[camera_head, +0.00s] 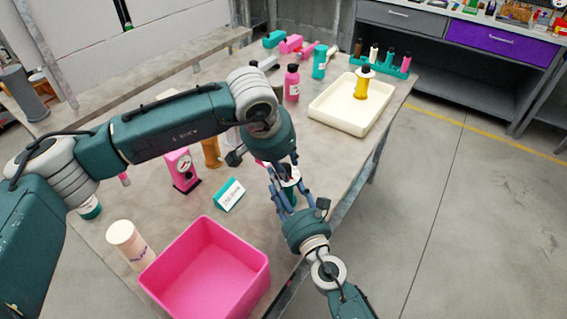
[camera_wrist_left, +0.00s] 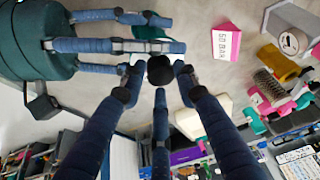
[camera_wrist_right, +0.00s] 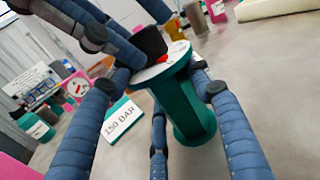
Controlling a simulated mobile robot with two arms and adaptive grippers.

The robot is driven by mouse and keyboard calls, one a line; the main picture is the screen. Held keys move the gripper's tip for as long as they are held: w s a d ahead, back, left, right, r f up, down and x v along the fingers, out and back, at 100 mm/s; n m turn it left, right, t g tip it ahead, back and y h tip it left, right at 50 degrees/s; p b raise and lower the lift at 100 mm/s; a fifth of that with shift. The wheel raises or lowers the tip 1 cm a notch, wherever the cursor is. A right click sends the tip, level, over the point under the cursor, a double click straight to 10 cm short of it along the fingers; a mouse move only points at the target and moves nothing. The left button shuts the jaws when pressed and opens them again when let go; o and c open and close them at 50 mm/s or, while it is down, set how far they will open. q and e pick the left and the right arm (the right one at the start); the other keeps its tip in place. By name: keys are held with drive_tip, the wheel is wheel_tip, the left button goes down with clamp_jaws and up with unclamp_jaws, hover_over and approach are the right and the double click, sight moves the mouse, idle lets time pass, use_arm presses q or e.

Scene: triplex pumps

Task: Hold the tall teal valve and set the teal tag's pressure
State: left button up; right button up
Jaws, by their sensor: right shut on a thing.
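The tall teal valve (camera_wrist_right: 188,105) stands upright in the right wrist view, with a white dial on top, a red mark and a black knob (camera_wrist_right: 150,42). My right gripper (camera_head: 290,195) is shut around its teal body. My left gripper (camera_head: 282,165) is above the valve, its fingers apart around the black knob (camera_wrist_left: 160,70); contact is unclear. The teal tag (camera_wrist_right: 124,118) reads 150 BAR and also stands on the table in the head view (camera_head: 229,194). The dial's scale is too small to read.
A pink bin (camera_head: 207,265) and a cream cylinder (camera_head: 128,243) stand near the table's front. A pink gauge (camera_head: 182,169) is left of the tag.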

use_arm(q)
drive_tip(key=shift+w, duration=0.1)
drive_tip(key=c, duration=0.3)
drive_tip(key=shift+c, duration=0.2)
